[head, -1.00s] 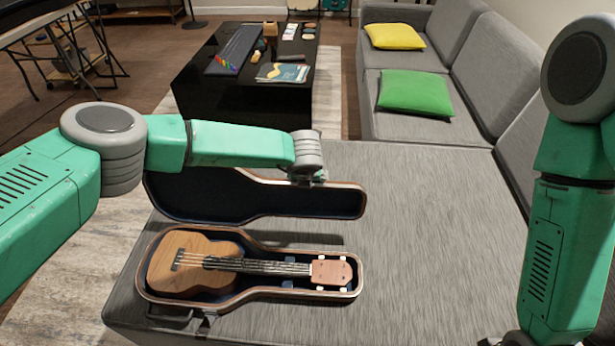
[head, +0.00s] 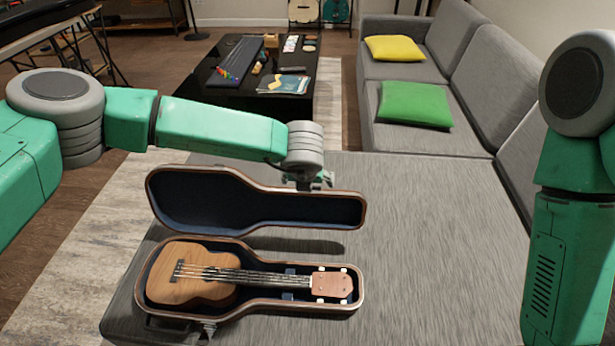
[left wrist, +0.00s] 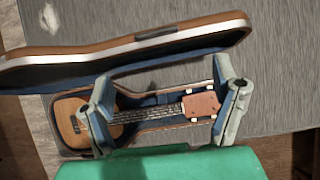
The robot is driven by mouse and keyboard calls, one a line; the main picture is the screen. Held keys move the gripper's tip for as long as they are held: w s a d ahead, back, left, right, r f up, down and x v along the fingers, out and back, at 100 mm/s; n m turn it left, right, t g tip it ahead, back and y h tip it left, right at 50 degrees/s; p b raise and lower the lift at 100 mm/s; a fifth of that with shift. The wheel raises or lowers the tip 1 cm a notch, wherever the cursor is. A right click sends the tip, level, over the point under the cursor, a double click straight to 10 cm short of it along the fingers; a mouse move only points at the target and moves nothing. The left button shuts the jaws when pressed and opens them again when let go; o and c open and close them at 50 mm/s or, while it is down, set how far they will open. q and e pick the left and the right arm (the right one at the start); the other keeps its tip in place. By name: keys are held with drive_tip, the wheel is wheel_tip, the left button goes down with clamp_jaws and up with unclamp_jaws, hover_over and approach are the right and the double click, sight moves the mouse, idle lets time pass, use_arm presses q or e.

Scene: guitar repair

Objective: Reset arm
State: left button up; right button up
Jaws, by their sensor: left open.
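My left arm comes in from the left in the head view, and its gripper (head: 308,184) is above the upper edge of the open lid. In the left wrist view the left gripper (left wrist: 165,98) has its fingers wide apart with nothing between them. Beyond them lies a small wooden ukulele (head: 200,273) inside an open case (head: 352,300). The ukulele also shows in the left wrist view (left wrist: 203,105). The case lid (head: 255,208) stands open at the back. My right arm stands at the right edge; its gripper is out of view.
The case lies on a grey sofa seat (head: 440,240) with free room to its right. Green (head: 414,104) and yellow (head: 394,48) cushions lie farther back. A black low table (head: 285,100) with several items stands beyond.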

use_arm(q)
drive_tip(key=shift+v, duration=1.15)
drive_tip(key=s+a+f+m+h, duration=0.1)
drive_tip(key=s+a+f+m, duration=0.1)
drive_tip(key=s+f+m, duration=0.6)
drive_tip(key=s+a+f+m, duration=0.2)
drive_tip(key=s+f+m, duration=0.2)
drive_tip(key=s+m, duration=0.65)
drive_tip(key=s+a+f+m+g+y, duration=0.1)
drive_tip(key=s+a+m+g, duration=0.4)
drive_tip(key=s+a+m, duration=1.3)
drive_tip(key=shift+s+a, duration=0.7)
drive_tip(key=shift+s, duration=0.3)
